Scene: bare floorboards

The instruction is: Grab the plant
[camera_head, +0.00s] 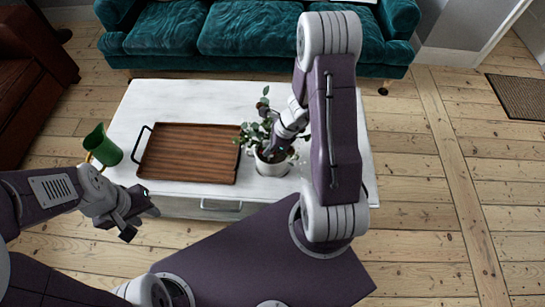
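The plant (272,166) has green leaves and dark soil in a whitish pot. It stands upright on the white table, right of the wooden tray. My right gripper (276,154) comes down from above among the leaves, over the pot's rim. Its fingertips are partly lost against the dark soil and leaves, so I cannot tell whether they are open or shut, or touch the plant. My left gripper (139,222) is open and empty, in front of the table's left part, well apart from the plant.
The white table (190,97) carries a brown wooden tray (190,153) with dark handles and a green pitcher (103,146) at its left. A teal sofa (245,27) stands behind, a brown leather seat (30,70) at far left. Floor at right is clear up to a mat (518,95).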

